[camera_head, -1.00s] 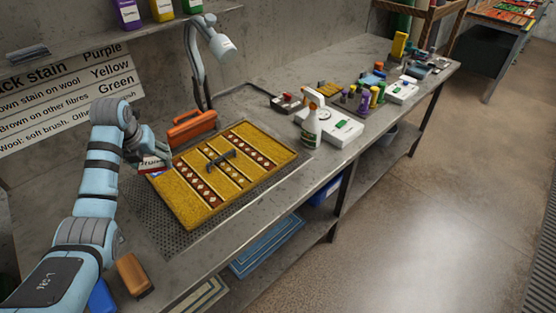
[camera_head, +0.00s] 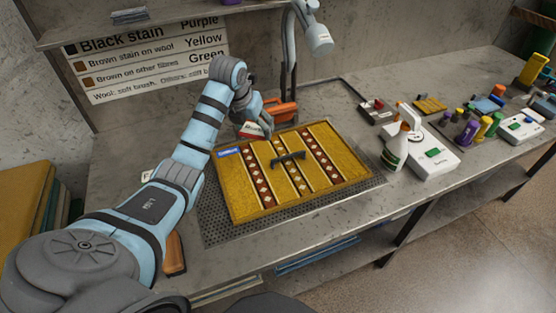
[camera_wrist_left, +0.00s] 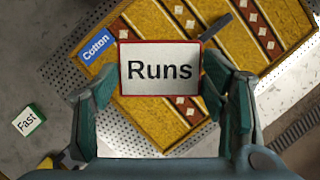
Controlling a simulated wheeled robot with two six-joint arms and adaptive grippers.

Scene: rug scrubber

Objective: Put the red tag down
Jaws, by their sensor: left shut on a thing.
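The red tag (camera_wrist_left: 160,68) is a white card with a red edge reading "Runs". My left gripper (camera_wrist_left: 158,90) is shut on it, with one finger at each side, and holds it above the yellow patterned rug (camera_head: 335,165). In the head view the tag (camera_head: 253,131) shows small at the rug's back edge, below my left gripper (camera_head: 255,118). A blue "Cotton" tag (camera_wrist_left: 96,46) lies on the rug's corner, and also shows in the head view (camera_head: 229,152). My right gripper is not in view.
A green-edged "Fast" tag (camera_wrist_left: 28,120) lies on the bench left of the rug. A dark handled tool (camera_head: 288,157) rests on the rug. An orange toolbox (camera_head: 283,113) and lamp (camera_head: 318,38) stand behind. A spray bottle (camera_head: 397,145) stands right.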

